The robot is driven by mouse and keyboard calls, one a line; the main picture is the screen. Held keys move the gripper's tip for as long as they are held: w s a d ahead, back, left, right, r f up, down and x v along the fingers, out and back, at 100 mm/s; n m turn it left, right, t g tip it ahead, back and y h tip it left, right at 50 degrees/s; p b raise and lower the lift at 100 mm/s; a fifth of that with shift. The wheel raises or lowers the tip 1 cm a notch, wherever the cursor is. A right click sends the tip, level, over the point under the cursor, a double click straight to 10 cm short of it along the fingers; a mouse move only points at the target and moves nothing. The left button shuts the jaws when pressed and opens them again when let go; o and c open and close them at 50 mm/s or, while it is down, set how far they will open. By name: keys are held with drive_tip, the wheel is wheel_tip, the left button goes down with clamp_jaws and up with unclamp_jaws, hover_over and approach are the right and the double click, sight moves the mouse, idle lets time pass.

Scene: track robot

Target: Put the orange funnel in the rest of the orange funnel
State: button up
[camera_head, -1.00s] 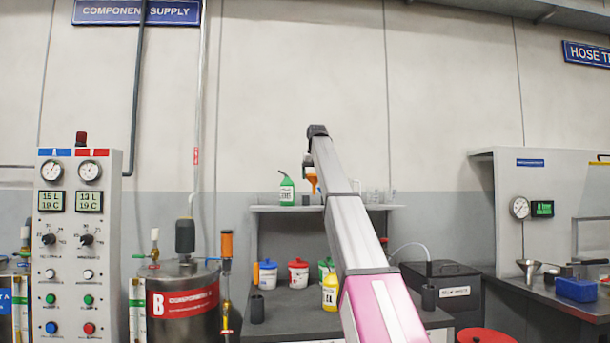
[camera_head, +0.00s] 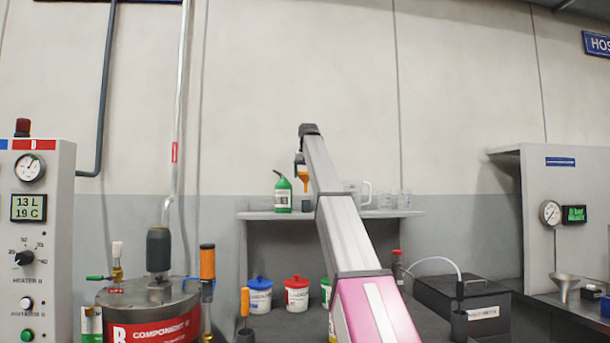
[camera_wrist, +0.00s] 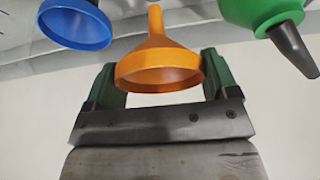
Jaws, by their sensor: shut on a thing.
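The orange funnel (camera_wrist: 158,65) is between the two green fingers of my gripper (camera_wrist: 160,80) in the wrist view. My gripper is shut on it. In the head view the funnel (camera_head: 302,183) shows small beside my arm's far end, above the back shelf, wide mouth up and spout down. A small grey piece (camera_head: 307,205) stands on the shelf below it. I cannot tell whether this is the orange funnel's rest. My arm hides part of the shelf.
A green bottle (camera_head: 283,194) with a dark spout stands on the shelf (camera_head: 260,215) left of the funnel; it also shows in the wrist view (camera_wrist: 255,12). A blue funnel (camera_wrist: 75,25) is at the wrist view's upper left. Clear jugs (camera_head: 384,200) stand right of my arm.

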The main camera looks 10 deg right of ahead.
sight(306, 187)
drive_tip(key=shift+f, duration=3.35)
drive_tip(key=shift+f, duration=0.3)
drive_tip(key=o, duration=0.9)
drive_tip(key=shift+c, duration=0.2)
drive_tip(key=shift+r, duration=0.15)
